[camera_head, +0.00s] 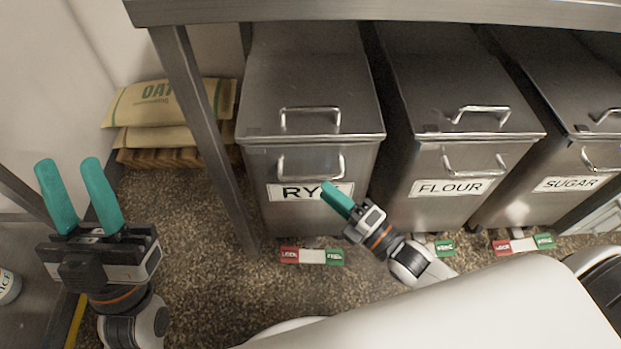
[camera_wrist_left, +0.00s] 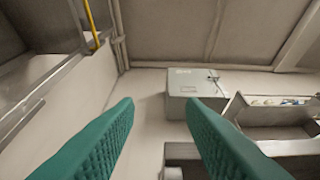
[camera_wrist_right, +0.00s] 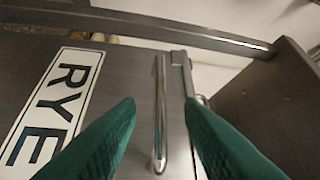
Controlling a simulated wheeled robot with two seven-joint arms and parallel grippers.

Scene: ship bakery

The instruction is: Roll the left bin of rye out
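The RYE bin (camera_head: 270,205) is the leftmost steel bin under the bench, with its lid closed. Its front handle (camera_head: 283,170) sits just above the RYE label (camera_head: 290,193), and another handle (camera_head: 310,112) is on the lid. My right gripper (camera_head: 330,188) is at the bin front, over the label's right end. In the right wrist view the front handle (camera_wrist_right: 160,115) lies between its open fingers, with gaps on both sides; the depth is hard to tell. A red, white and green LOCK/FREE pedal (camera_head: 312,256) is at the bin's foot. My left gripper (camera_head: 68,170) is open and empty, raised at the left.
The FLOUR bin (camera_head: 425,205) and SUGAR bin (camera_head: 530,205) stand to the right. A bench leg (camera_head: 205,130) stands just left of the RYE bin. Oat sacks (camera_head: 150,105) lie on a wooden pallet (camera_head: 170,158) further left. Speckled floor (camera_head: 200,285) is open in front.

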